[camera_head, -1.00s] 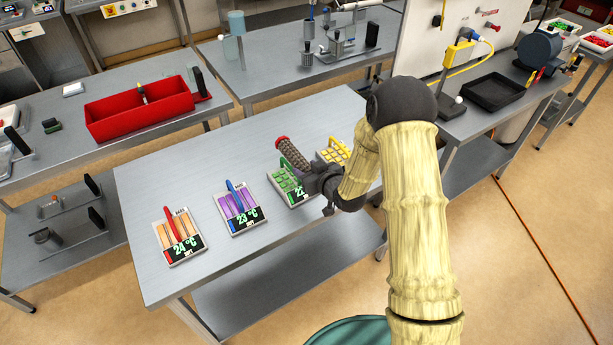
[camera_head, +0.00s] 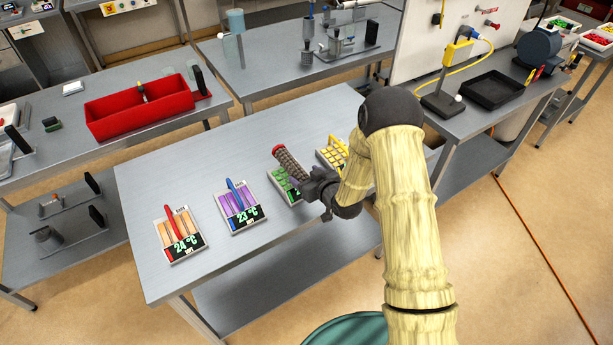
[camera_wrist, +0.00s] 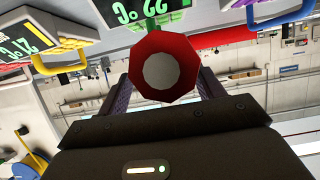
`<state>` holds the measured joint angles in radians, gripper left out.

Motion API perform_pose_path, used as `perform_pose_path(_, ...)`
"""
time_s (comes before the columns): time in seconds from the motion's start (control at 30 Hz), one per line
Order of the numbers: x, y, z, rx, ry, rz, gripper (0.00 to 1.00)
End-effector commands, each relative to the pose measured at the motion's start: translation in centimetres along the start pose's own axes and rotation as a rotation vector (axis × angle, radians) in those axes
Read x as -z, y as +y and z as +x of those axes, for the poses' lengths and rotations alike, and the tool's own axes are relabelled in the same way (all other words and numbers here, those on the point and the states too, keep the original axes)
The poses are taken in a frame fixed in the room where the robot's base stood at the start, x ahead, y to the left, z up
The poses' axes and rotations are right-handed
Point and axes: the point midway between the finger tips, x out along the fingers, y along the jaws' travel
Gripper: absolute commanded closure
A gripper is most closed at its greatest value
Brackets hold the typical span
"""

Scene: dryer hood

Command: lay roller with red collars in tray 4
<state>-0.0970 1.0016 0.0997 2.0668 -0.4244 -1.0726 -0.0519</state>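The roller (camera_head: 290,163) is dark and ribbed, with a red collar showing at its far end. My gripper (camera_head: 304,182) is shut on it and holds it over the green tray (camera_head: 279,186), which shows 22 °C. In the wrist view, the roller's red end collar (camera_wrist: 160,67) sits between my fingers (camera_wrist: 162,100). The near end of the roller is hidden by my gripper. The yellow tray (camera_head: 326,157) is just right of it, partly hidden by my arm. A purple tray (camera_head: 238,204) shows 23 °C and an orange tray (camera_head: 180,231) shows 24 °C.
The grey table (camera_head: 150,190) is bare behind and left of the trays. A red bin (camera_head: 139,112) stands on the table behind. A black tray (camera_head: 492,91) and a yellow-topped stand (camera_head: 446,75) are on the right bench.

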Motion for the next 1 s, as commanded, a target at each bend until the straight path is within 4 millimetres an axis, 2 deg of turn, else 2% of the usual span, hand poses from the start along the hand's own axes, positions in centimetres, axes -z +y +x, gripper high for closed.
perform_pose_path(0.67, 0.5, 0.1, -0.2, -0.002, 0.000, 0.000, 0.33)
perform_pose_path(0.77, 0.3, 0.2, -1.0, -0.003, 0.000, 0.000, 0.33)
perform_pose_path(1.0, 0.1, 0.1, -4.9, -0.003, 0.000, 0.000, 0.33)
